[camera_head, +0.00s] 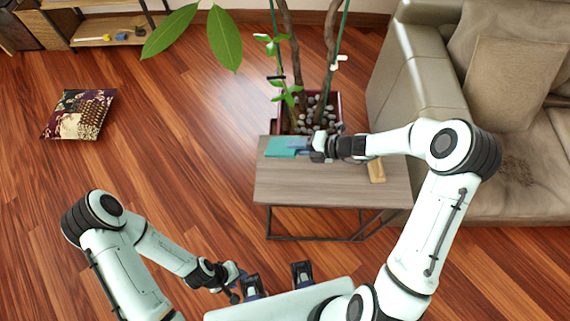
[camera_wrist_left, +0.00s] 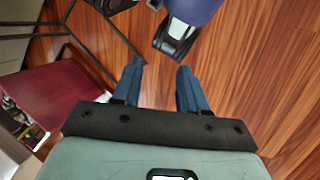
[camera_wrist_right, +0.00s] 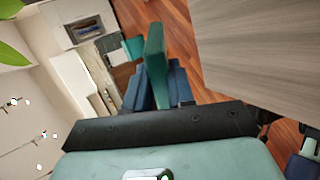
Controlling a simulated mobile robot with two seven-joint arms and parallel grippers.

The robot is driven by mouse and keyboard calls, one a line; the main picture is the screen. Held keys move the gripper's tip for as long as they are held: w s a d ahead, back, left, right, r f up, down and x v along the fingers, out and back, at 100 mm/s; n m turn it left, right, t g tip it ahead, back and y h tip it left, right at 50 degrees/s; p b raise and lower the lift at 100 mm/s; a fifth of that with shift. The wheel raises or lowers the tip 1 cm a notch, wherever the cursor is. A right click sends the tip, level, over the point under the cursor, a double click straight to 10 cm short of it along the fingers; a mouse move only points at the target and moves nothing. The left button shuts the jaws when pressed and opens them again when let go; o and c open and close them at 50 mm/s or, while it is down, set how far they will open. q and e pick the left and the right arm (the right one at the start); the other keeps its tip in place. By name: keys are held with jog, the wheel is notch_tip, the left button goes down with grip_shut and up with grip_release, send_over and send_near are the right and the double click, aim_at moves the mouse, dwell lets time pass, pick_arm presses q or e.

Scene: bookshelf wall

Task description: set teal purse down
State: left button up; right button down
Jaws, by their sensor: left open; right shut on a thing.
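The teal purse (camera_head: 283,146) is at the far left part of the small wooden table (camera_head: 300,188). My right gripper (camera_head: 305,146) is shut on its right side. In the right wrist view the purse (camera_wrist_right: 155,62) stands out between the blue fingers (camera_wrist_right: 156,90), seen edge-on, with the tabletop (camera_wrist_right: 265,50) to its right. I cannot tell whether the purse touches the table. My left gripper (camera_head: 236,284) is open and empty, low near my base; its spread fingers (camera_wrist_left: 158,88) show bare floor between them in the left wrist view.
A tan block-like object (camera_head: 376,171) lies on the table's right part. A potted plant (camera_head: 310,112) with stones stands behind the table. A sofa (camera_head: 500,100) is at the right, and a patterned cushion (camera_head: 79,114) lies on the floor at left. The table's front middle is clear.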

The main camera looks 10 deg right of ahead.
jog(key=shift+s+f+b, duration=0.1)
jog(key=shift+f+b, duration=0.35)
jog(key=shift+f, duration=0.1)
notch_tip(320, 180, down, 7)
jog(key=b, duration=0.6)
jog(key=shift+f+b, duration=0.1)
jog(key=shift+b, duration=0.3)
jog(key=shift+f, duration=0.75)
jog(key=c, duration=1.1)
grip_release()
pick_arm(q)
notch_tip(320, 180, down, 8)
jog(key=s, duration=0.1)
jog(key=shift+r, duration=0.15)
notch_tip(320, 180, up, 6)
jog(key=p, duration=0.6)
pick_arm(e)
jog(key=v, duration=0.8)
